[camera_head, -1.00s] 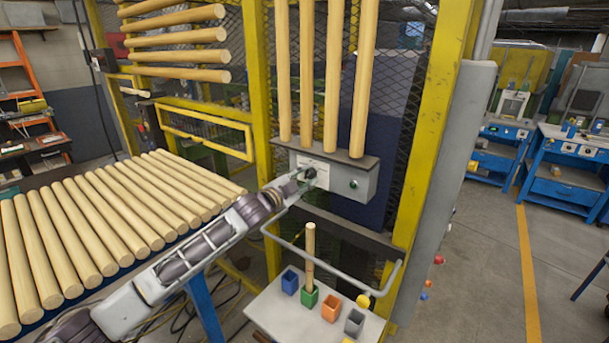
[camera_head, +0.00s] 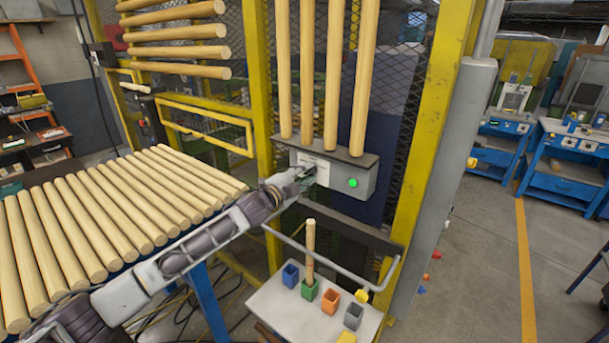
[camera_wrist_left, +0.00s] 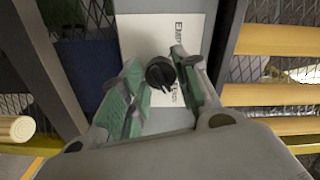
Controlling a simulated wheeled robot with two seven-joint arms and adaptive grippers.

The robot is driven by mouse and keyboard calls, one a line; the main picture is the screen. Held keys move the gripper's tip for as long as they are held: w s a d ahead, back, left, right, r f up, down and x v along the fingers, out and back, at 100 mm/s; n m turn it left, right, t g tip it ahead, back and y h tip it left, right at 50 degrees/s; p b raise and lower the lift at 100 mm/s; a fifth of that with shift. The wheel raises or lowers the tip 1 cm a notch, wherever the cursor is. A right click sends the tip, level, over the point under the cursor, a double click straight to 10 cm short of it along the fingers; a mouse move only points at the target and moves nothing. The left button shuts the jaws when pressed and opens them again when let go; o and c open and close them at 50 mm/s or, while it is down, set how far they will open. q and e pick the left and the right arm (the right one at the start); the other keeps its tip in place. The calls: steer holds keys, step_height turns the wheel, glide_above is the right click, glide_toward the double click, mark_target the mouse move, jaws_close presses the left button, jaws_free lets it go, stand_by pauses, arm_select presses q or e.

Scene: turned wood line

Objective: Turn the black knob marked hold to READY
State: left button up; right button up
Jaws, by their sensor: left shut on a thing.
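The black knob (camera_wrist_left: 160,73) sits on a white label plate (camera_wrist_left: 195,32) on the front of a grey control box (camera_head: 361,188). In the wrist view the knob is between the green-padded fingers of my left gripper (camera_head: 307,171), which is shut on it. The head view shows these fingers at the plate, largely covering the knob. Lettering shows on the plate but is too small and partly covered to read, so I cannot tell the knob's setting. A round green lamp (camera_head: 353,183) on the box is brightly lit. My right gripper is not in view.
Upright wooden rods (camera_head: 333,75) stand above the box against mesh. A bent grey rail (camera_head: 330,258) runs below it, over a pale shelf (camera_head: 270,310) with small coloured cups and one upright dowel. A table of rods (camera_head: 110,215) lies left, beneath my arm.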

arm_select(q)
steer(key=shift+f, duration=0.1)
steer(key=o, duration=1)
steer(key=shift+v, duration=6.05)
